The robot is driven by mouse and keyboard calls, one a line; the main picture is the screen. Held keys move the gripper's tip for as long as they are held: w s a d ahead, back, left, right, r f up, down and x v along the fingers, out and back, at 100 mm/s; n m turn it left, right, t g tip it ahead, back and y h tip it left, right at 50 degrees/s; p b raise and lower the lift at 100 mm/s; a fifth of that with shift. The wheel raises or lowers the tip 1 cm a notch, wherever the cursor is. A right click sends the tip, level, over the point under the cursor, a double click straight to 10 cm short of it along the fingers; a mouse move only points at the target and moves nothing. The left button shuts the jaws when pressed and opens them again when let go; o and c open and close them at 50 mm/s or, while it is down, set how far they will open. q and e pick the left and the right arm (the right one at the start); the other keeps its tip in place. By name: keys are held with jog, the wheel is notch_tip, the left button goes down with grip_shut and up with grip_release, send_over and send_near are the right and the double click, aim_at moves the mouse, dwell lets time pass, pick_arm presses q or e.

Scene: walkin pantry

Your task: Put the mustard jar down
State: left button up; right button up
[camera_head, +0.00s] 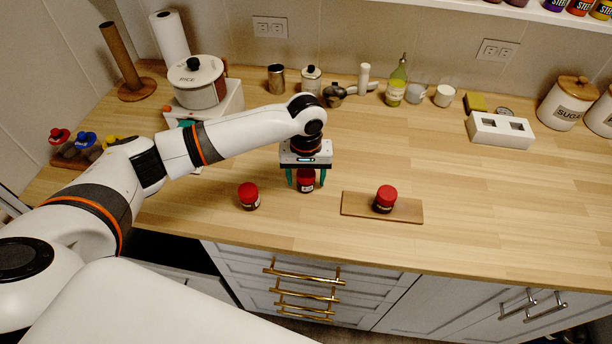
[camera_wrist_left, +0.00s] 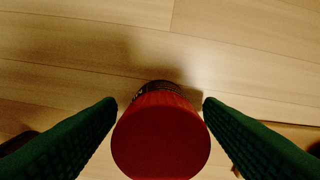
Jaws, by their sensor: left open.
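A red-lidded dark jar (camera_head: 306,182) stands upright on the wooden counter between the fingers of my left gripper (camera_head: 306,180). In the left wrist view its red lid (camera_wrist_left: 160,140) sits between the two green fingertips (camera_wrist_left: 160,104). The gripper is open, with the fingers on either side of the jar. A second red-lidded jar (camera_head: 249,196) stands on the counter to the left. A third red-lidded jar (camera_head: 385,199) stands on a small wooden board (camera_head: 350,206) to the right. I cannot read which jar is mustard. My right gripper is not in view.
A white rice pot (camera_head: 199,84) stands on a white box at the back left. A metal cup (camera_head: 276,79), a green bottle (camera_head: 396,84) and other items line the wall. A white block with openings (camera_head: 500,131) lies at right. The counter's front right is clear.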

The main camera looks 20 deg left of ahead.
aim_at(306, 172)
pick_arm(q)
notch_tip(306, 172, up, 12)
jog(key=b, duration=0.1)
jog(key=shift+f, duration=0.1)
dwell(0.6)
